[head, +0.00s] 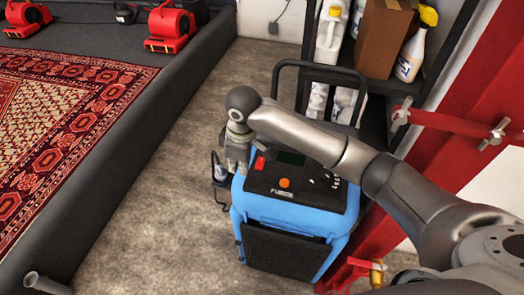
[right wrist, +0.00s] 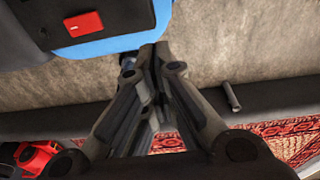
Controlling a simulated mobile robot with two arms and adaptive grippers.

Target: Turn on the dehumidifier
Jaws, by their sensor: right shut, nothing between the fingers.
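The dehumidifier (head: 290,222) is a blue box with a black top panel, standing on the floor in the middle of the head view. On its panel are a red switch (head: 260,163), a round orange button (head: 284,183) and a dark display (head: 291,157). The red switch also shows at the upper left of the right wrist view (right wrist: 83,24). My right gripper (head: 235,158) is shut and empty, at the panel's left edge, just left of the red switch. In the right wrist view its fingertips (right wrist: 152,52) are together, beside the blue casing's edge. My left gripper is out of view.
A black shelf rack (head: 331,75) with bottles and a cardboard box (head: 384,36) stands behind the dehumidifier. A red post (head: 455,120) rises at right. A dark curb (head: 150,118) borders a patterned rug (head: 85,118) and red blowers (head: 171,25). Concrete floor (head: 165,195) lies clear at left.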

